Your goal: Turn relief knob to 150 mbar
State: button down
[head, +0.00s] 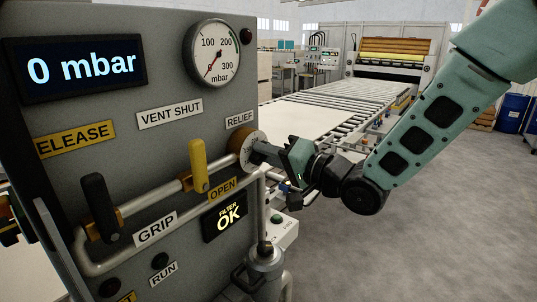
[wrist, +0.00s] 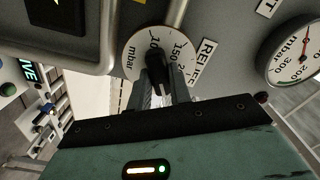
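The relief knob (wrist: 156,70) is a black grip on a pale round dial (wrist: 136,45) marked in mbar. Its far end lies between a partly covered mark starting with 10 and the 150 mark. In the head view the dial (head: 246,146) has a brown rim and sits under the RELIEF label. My gripper (wrist: 163,88) reaches the knob, and its fingers appear closed around it. In the head view my gripper (head: 262,152) is straight in front of the dial and hides most of the knob.
A screen (head: 82,68) reads 0 mbar. The round gauge (head: 213,54) has its needle at the low end. A yellow lever (head: 199,165), a black lever (head: 100,205) and grey pipes (head: 262,215) stand out from the panel, close below and left of my gripper. Open floor lies right.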

jog(key=shift+f+b, duration=0.1)
jog(key=shift+b, duration=0.3)
jog(key=n+b, duration=0.7)
jog(key=b, duration=0.1)
jog(key=n+b, duration=1.6)
jog(key=shift+s+a, duration=0.2)
jog(key=shift+s, duration=0.1)
jog(key=shift+n, duration=0.5)
jog(key=c, duration=1.3)
grip_release()
